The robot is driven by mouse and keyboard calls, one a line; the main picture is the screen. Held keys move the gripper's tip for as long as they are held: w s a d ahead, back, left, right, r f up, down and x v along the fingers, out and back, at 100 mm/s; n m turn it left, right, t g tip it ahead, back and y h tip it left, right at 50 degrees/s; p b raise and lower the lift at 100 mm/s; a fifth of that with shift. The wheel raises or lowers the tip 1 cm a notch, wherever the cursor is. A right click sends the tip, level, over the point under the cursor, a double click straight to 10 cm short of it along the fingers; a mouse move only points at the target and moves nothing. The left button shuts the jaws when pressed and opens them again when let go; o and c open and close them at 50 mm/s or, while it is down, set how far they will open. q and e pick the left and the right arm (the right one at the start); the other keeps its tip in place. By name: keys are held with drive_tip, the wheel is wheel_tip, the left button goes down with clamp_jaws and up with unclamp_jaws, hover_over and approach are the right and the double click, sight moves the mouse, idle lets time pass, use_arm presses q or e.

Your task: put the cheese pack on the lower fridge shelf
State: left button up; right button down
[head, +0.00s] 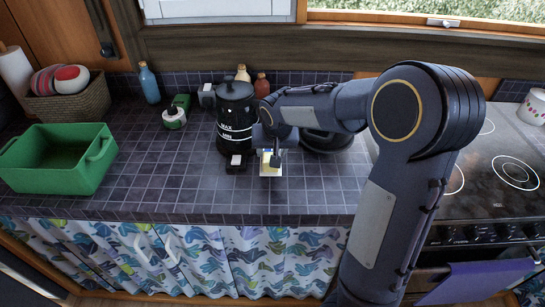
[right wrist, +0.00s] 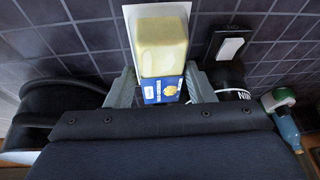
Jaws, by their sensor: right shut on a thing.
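The cheese pack is a pale yellow block with a blue printed label; it shows in the right wrist view (right wrist: 162,45) and small in the head view (head: 266,158). My right gripper (right wrist: 163,88) is shut on it, with one grey finger on each side. In the head view the right gripper (head: 270,152) is low at the tiled counter, and my forearm and wrist partly hide the pack. A flat white piece (right wrist: 130,25) shows behind the pack; I cannot tell if it belongs to it. No fridge shelf can be made out. My left gripper is not in view.
A black canister (head: 235,120) and a small black block with a white top (head: 236,165) stand close left of the gripper. A black pan (head: 325,142) is close right. A green crate (head: 60,170) stands far left, a stove (head: 495,165) right. The front middle counter is clear.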

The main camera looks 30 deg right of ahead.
drive_tip(key=shift+w+d+f, duration=0.1)
drive_tip(key=shift+d+f, duration=0.05)
drive_tip(key=shift+f, duration=0.8)
drive_tip(key=shift+w+d+f, duration=0.1)
drive_tip(key=shift+f, duration=0.8)
drive_tip(key=c, duration=1.1)
unclamp_jaws()
drive_tip(key=shift+f, duration=0.2)
drive_tip(key=o, duration=0.5)
drive_tip(key=shift+c, duration=0.2)
drive_tip(key=shift+r, duration=0.1)
